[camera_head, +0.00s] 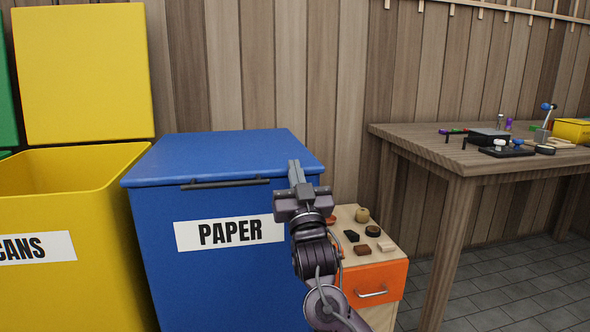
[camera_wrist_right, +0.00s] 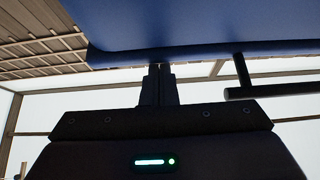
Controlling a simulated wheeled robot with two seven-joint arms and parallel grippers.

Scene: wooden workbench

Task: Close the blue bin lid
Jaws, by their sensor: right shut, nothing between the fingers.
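The blue bin (camera_head: 175,275) with a PAPER label stands in the middle left of the head view. Its blue lid (camera_head: 225,150) lies flat across the top, with a dark bar handle (camera_head: 225,183) along its front edge. My right gripper (camera_head: 295,168) is shut and empty, at the lid's front right part. In the right wrist view the fingers (camera_wrist_right: 158,72) point up at the lid's edge (camera_wrist_right: 210,30), and the handle (camera_wrist_right: 270,90) is at right. I cannot tell whether the fingertips touch the lid. My left gripper is not in view.
A yellow bin (camera_head: 75,200) with its lid (camera_head: 85,70) raised stands left of the blue bin. A small cabinet with an orange drawer (camera_head: 375,282) stands right of it, with several small items on top. A wooden workbench (camera_head: 470,165) stands farther right.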

